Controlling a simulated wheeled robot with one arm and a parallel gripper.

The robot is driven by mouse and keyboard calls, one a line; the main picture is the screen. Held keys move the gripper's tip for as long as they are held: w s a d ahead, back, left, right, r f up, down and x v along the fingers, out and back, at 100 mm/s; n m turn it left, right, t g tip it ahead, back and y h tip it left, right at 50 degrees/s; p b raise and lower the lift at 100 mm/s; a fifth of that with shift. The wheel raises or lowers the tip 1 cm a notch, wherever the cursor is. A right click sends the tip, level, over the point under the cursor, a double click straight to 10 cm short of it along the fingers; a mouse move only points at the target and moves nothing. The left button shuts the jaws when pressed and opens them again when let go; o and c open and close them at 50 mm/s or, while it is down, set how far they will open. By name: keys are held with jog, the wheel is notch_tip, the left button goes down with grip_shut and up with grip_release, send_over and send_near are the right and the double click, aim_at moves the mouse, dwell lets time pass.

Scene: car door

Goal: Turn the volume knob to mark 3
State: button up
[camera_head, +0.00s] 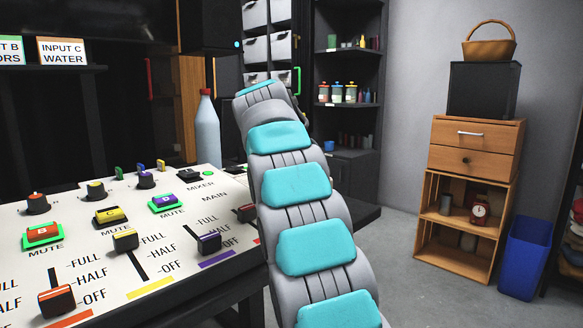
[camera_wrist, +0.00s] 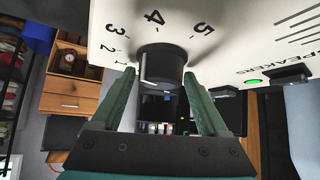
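The volume knob (camera_wrist: 162,68) is a dark round knob on a white panel (camera_wrist: 240,48) in the wrist view. Marks 1 to 5 curve around it, with 1 at the left, 4 at the top and 5 at the upper right. A white line shows on the left part of the knob; I cannot tell exactly which mark it points to. My gripper (camera_wrist: 160,75) has its two green fingers on either side of the knob, and both fingertips appear to touch it. In the head view my arm hides the gripper and this knob.
A mixer panel (camera_head: 198,263) with sliders and small knobs lies at the left of the head view. A grey-blue bottle (camera_head: 207,135) stands behind it. A green lamp beside SPEAKERS (camera_wrist: 253,82) is right of the knob. A wooden cabinet (camera_head: 468,190) and blue bin (camera_head: 525,257) stand at the right.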

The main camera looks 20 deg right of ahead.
jog(key=shift+o, duration=0.9)
jog(key=v, duration=0.8)
jog(key=shift+p, duration=0.4)
jog(key=shift+d, duration=0.1)
